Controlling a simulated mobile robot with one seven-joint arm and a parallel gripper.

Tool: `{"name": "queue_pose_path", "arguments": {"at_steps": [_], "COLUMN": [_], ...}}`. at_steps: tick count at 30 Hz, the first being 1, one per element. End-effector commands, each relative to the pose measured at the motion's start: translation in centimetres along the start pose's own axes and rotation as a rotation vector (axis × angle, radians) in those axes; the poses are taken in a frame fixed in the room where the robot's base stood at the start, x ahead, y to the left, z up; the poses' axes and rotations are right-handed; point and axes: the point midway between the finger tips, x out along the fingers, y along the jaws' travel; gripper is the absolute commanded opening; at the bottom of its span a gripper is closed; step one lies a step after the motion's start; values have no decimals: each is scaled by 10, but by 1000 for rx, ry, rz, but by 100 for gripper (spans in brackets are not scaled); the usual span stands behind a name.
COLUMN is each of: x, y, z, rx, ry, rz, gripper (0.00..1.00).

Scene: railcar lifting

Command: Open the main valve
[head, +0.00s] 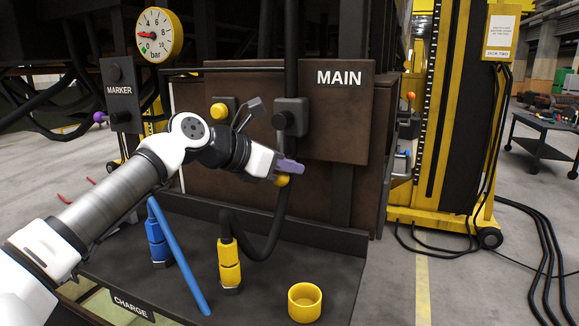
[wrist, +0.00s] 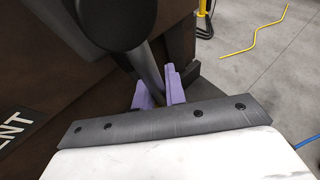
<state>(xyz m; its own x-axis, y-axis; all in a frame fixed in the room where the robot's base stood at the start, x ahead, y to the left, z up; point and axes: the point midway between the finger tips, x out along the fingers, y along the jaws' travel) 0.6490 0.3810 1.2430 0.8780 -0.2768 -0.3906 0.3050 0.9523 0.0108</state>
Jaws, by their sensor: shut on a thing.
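The main valve (head: 291,117) is a dark block on the brown panel, below the white word MAIN (head: 339,78). A yellow tip (head: 282,180) shows just below my fingers and looks like the end of its handle, pointing down. My gripper (head: 288,167) has purple fingers and reaches in from the left under the valve block. In the wrist view the fingers (wrist: 160,88) close about a dark bar (wrist: 149,75) running from a dark block (wrist: 113,20). My fingers hide much of the handle in the head view.
A second dark fitting with a yellow knob (head: 218,110) is left of the valve. A gauge (head: 157,35) hangs above the MARKER plate (head: 119,90).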

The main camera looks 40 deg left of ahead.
Motion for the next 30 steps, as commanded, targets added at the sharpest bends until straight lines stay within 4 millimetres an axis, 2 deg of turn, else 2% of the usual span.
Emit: {"name": "queue_pose_path", "arguments": {"at_steps": [9, 10, 14, 30], "x": [-1, -1, -1, 2], "y": [2, 2, 1, -1], "z": [2, 2, 2, 7], "rx": [4, 4, 3, 3], "ry": [-2, -3, -2, -1], "rz": [6, 6, 5, -2], "gripper": [0, 16, 33, 34]}}
